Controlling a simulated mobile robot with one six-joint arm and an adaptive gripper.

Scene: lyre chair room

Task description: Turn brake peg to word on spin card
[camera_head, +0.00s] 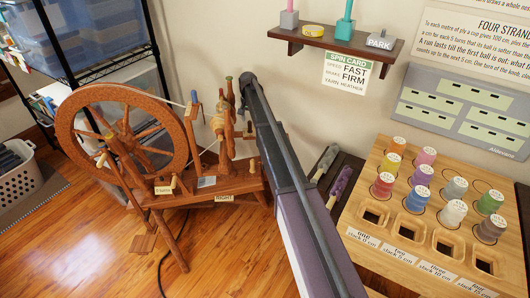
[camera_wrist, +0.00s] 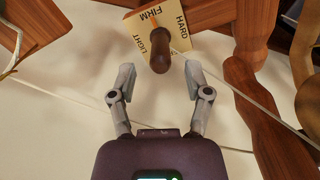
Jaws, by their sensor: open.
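In the wrist view, the brown brake peg (camera_wrist: 161,54) stands out from a pale dial plate (camera_wrist: 182,40). A thin orange mark shows on the plate beside FIRM; I cannot tell for sure where the peg points. My gripper (camera_wrist: 160,75) is open and empty, its fingertips on either side of the peg's near end, with no clear contact. In the head view, the spin card (camera_head: 346,73) below the wall shelf reads speed FAST, brake FIRM, yarn HEATHER. My arm hides the gripper and peg there.
The wooden spinning wheel (camera_head: 124,143) stands left of my arm. A thin cord (camera_wrist: 240,95) crosses close to the right finger, and a wooden post (camera_wrist: 255,120) rises on that side. A spool rack (camera_head: 380,229) stands at right. Open floor (camera_head: 235,260) lies in front.

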